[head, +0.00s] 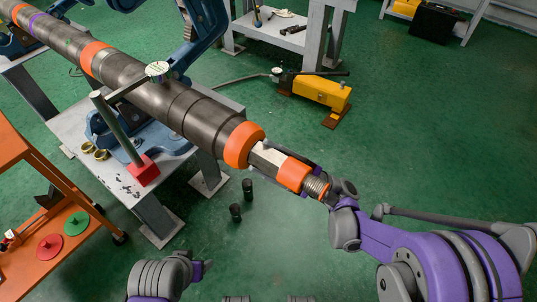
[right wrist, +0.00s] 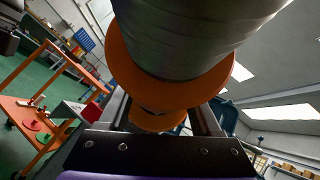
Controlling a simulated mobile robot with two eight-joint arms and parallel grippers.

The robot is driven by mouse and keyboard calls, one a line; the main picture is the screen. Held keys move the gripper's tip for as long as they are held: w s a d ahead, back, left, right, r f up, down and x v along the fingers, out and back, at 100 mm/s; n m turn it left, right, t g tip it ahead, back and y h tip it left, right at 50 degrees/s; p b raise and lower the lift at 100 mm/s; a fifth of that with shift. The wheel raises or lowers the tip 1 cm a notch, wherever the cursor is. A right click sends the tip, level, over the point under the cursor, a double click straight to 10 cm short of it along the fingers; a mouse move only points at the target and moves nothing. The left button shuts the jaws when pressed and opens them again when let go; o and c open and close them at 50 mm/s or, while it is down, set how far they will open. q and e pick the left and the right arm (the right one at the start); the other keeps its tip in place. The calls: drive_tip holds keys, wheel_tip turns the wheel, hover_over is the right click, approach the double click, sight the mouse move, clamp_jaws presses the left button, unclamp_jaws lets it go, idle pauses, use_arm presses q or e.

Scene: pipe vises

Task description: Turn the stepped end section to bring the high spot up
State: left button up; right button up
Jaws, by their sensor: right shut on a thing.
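A long dark steel pipe (head: 195,113) slants from the upper left to the middle of the head view. Its stepped end section has a wide orange band (head: 243,145), a narrower bright metal length (head: 268,154), a second orange band (head: 293,174) and a threaded tip. My right gripper (head: 296,172) is shut around this narrower end. The right wrist view shows the large orange band (right wrist: 120,62) close above the dark fingers. A round dial gauge (head: 158,70) sits above the pipe on a post with a red base (head: 143,170). Its reading is too small to tell.
A blue vise (head: 112,130) carries the pipe on a grey bench (head: 95,165). An orange cart (head: 30,150) stands at the left. Two dark cylinders (head: 236,212) stand on the floor below the pipe end. A yellow pump (head: 320,90) lies beyond. The green floor at right is clear.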

drive_tip(key=n+g+h+p, duration=0.1)
drive_tip(key=n+g, duration=0.1)
drive_tip(key=n+g+h+p, duration=0.1)
drive_tip(key=n, duration=0.2)
drive_tip(key=shift+r+g, duration=0.15)
drive_tip(key=shift+g, duration=0.25)
drive_tip(key=n+h+p, duration=0.1)
drive_tip(key=n+p, duration=0.1)
drive_tip(key=n+g+h+p, duration=0.1)
drive_tip(key=n+h+p, duration=0.1)
drive_tip(key=shift+n+g, duration=0.3)
drive_tip(key=shift+n, duration=0.1)
drive_tip(key=shift+n+h+p, duration=1.15)
drive_tip(key=shift+n+h, duration=0.05)
drive_tip(key=shift+f+n+h+p, duration=0.25)
drive_tip(key=shift+n+h+p, duration=0.25)
drive_tip(key=shift+h+p, duration=0.15)
drive_tip(key=o, duration=1.4)
drive_tip(key=shift+c, duration=0.2)
